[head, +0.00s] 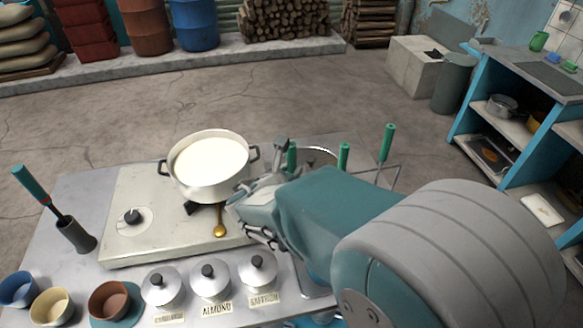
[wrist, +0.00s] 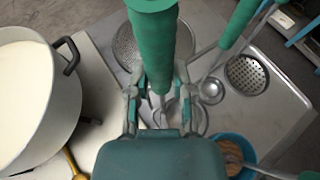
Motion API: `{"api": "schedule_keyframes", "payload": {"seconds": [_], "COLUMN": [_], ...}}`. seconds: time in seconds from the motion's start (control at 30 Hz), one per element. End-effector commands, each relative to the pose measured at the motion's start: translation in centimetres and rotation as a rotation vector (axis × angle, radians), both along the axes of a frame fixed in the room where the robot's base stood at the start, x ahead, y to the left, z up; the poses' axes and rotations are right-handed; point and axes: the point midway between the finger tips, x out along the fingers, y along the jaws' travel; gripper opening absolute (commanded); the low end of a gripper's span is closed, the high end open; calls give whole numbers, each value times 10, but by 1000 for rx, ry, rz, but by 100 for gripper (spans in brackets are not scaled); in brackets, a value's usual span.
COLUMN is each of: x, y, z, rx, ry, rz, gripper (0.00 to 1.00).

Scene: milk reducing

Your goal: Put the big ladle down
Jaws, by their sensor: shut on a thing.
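My gripper (head: 272,185) is shut on the green handle of the big ladle (wrist: 152,48), which stands roughly upright between the fingers in the wrist view (wrist: 158,90). The ladle's lower end is partly hidden by my gripper; a round metal shape shows below it, over the metal counter (wrist: 285,110) to the right of the stove. I cannot tell whether the ladle touches the counter. In the head view a green handle (head: 291,158) shows just behind my gripper.
A pot of milk (head: 210,168) stands on the stove (head: 125,190) to the left. Other green-handled utensils (head: 387,143) stand on the right. A blue bowl (wrist: 236,145) sits nearby. A golden spoon (head: 220,230) and lidded jars (head: 210,280) are in front.

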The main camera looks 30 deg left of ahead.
Motion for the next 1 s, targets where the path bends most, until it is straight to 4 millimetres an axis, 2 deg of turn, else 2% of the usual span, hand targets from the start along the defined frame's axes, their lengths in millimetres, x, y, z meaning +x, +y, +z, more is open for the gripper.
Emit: {"api": "schedule_keyframes", "payload": {"seconds": [0.27,0.3,0.37,0.77,0.87,1.0], "x": [0,0,0,0,-8,-32], "y": [-1,-1,-1,0,-1,-3], "z": [-1,-1,-1,1,5,15], "rx": [1,2,2,2,2,5], "ry": [-1,0,-1,-1,-2,-1], "rz": [0,-1,-1,-1,2,3], "gripper": [0,38,63,63,63,63]}}
